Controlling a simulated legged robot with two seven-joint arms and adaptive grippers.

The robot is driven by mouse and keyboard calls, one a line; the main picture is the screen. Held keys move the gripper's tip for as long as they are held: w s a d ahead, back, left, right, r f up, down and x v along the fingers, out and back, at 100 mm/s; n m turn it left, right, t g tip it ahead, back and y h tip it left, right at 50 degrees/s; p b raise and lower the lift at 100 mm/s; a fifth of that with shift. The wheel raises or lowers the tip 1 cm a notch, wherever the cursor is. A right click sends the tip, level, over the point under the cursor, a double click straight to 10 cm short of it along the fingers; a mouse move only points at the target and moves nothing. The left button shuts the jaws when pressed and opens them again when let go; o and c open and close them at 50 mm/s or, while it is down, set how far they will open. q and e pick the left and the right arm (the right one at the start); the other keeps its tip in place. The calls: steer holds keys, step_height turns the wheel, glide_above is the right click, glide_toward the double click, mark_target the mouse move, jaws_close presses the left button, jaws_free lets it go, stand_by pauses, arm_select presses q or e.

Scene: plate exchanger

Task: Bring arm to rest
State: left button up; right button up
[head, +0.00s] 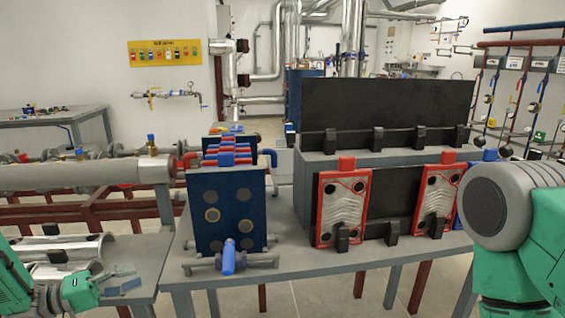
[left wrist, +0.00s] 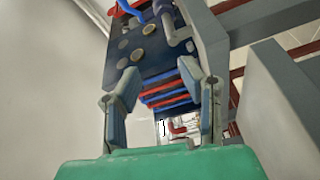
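My left gripper (head: 126,277) is low at the left of the head view, in front of the left bench and left of the blue plate exchanger (head: 229,207). Its fingers are apart with nothing between them, as the left wrist view (left wrist: 160,74) also shows. In that view the exchanger (left wrist: 140,48) with its red and blue plates lies beyond the fingertips. In the head view my right arm (head: 500,210) fills the right edge. Its gripper is out of view.
A grey table (head: 300,278) carries the exchanger and a black rack (head: 385,200) with red-framed plates (head: 343,205). A left bench (head: 140,265) holds curved metal covers (head: 60,250). Pipework and a yellow board (head: 165,53) are behind.

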arm_select(q)
steer(key=s+d+f+n+t+y, duration=0.1)
steer(key=s+d+f+y, duration=0.3)
steer(key=f, duration=0.4)
steer(key=s+d+f+n+y, duration=0.1)
steer(key=s+d+f+y, duration=0.1)
steer(key=s+f+y, duration=0.35)
steer(key=s+f+m+g+y, duration=0.3)
steer(key=s+g, duration=0.1)
steer(key=s, duration=0.9)
steer(key=s+f+m+g+y, duration=0.2)
steer(key=s+g, duration=0.3)
steer(key=s, duration=0.8)
steer(key=shift+s+d+f+m+y, duration=0.25)
steer(key=shift+d+f+m+y, duration=0.15)
steer(key=shift+y, duration=0.45)
steer(key=shift+a, duration=0.15)
